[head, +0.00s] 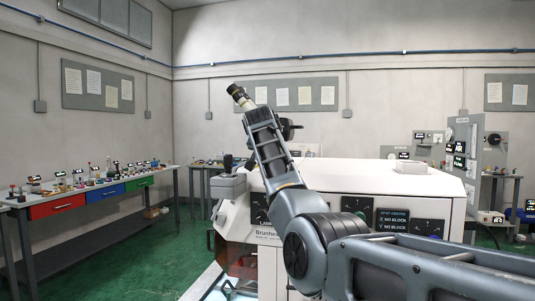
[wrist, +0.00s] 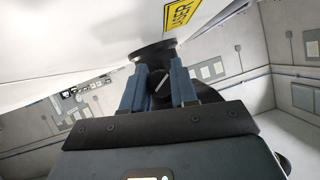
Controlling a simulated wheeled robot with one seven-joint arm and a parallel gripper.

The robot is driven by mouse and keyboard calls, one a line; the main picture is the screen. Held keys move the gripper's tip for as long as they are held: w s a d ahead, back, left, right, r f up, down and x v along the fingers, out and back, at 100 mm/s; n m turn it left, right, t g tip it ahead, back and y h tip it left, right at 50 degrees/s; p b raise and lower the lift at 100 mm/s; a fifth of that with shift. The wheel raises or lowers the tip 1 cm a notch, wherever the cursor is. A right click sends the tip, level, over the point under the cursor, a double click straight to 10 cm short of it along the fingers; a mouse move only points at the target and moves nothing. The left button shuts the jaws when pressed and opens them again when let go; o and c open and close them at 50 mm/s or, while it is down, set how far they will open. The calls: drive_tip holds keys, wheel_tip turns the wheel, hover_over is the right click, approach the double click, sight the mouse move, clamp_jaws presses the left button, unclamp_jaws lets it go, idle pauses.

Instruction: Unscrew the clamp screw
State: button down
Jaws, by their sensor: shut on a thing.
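My gripper (wrist: 160,92) has two blue fingers, which show in the wrist view. They are shut on a dark round knob with a white line across its face, which I take to be the clamp screw (wrist: 155,76). The knob sits between the fingers, in front of a larger black part (wrist: 153,50) against a white housing. The fingers and the gripper body hide part of the knob. In the head view my arm rises across the white machine (head: 380,178), and my gripper and the clamp screw cannot be made out.
A yellow warning label (wrist: 178,13) is on the white housing close to the gripper. In the head view a workbench with red, blue and green drawers (head: 57,205) stands along the left wall. Open green floor (head: 165,240) lies between the bench and the machine.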

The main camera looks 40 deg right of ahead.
drive_tip(key=n+g+h, duration=0.1)
drive_tip(key=n+g, duration=0.1)
drive_tip(key=n, duration=0.1)
drive_tip(key=shift+n+g+h, duration=0.3)
drive_tip(key=shift+h, duration=0.1)
drive_tip(key=n+g+h, duration=0.1)
drive_tip(key=n+h, duration=0.1)
drive_tip(key=n, duration=0.1)
drive_tip(key=shift+g, duration=0.4)
idle(0.4)
drive_tip(key=c, duration=1.2)
unclamp_jaws()
drive_tip(key=shift+o, duration=0.2)
drive_tip(key=shift+a, duration=0.1)
drive_tip(key=shift+s+a+b, duration=0.15)
drive_tip(key=shift+a+b, duration=0.4)
drive_tip(key=shift+b, duration=0.35)
drive_tip(key=shift+b+v, duration=1.3)
drive_tip(key=shift+v, duration=1.95)
